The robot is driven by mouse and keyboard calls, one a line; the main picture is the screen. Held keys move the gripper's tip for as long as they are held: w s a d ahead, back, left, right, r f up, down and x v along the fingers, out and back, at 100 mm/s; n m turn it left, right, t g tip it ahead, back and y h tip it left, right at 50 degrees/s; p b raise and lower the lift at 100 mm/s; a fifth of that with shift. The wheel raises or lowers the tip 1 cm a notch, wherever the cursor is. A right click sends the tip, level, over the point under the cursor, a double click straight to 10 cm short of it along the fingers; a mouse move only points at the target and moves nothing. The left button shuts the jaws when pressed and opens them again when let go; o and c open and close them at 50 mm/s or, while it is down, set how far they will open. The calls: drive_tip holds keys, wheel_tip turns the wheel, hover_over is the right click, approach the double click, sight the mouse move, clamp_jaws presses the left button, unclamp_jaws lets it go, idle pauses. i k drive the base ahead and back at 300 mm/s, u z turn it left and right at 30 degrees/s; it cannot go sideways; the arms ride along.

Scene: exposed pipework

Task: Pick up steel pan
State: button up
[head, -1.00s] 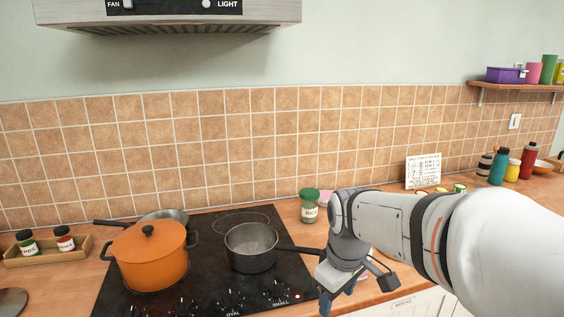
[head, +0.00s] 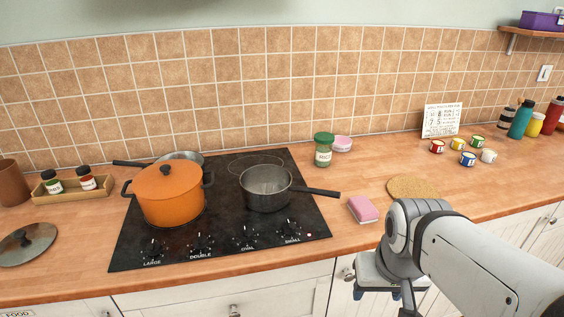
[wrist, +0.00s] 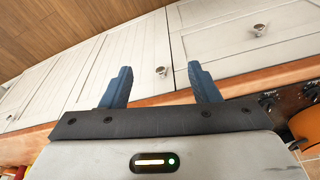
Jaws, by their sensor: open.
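A grey steel pan (head: 266,190) stands on the right part of the black hob, its dark handle pointing right over the hob's edge. A second grey pan (head: 187,158) stands behind the orange pot, partly hidden, its dark handle pointing left. My gripper (wrist: 160,75) is open and empty in the wrist view, its two blue fingers apart in front of white cabinet fronts. In the head view my arm is at the lower right, with the gripper in front of the counter, right of the pan handle and lower, apart from both pans.
An orange lidded pot (head: 170,195) stands left of the front pan. A green-lidded jar (head: 323,150), a pink sponge (head: 363,209) and a round cork mat (head: 413,188) lie to the right. A lid (head: 28,244) and spice rack (head: 70,190) are at the left.

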sight(266, 188)
drive_tip(key=z, duration=1.95)
drive_tip(key=k, duration=1.3)
drive_tip(key=u, duration=1.7)
drive_tip(key=i, duration=1)
drive_tip(key=u, duration=0.05)
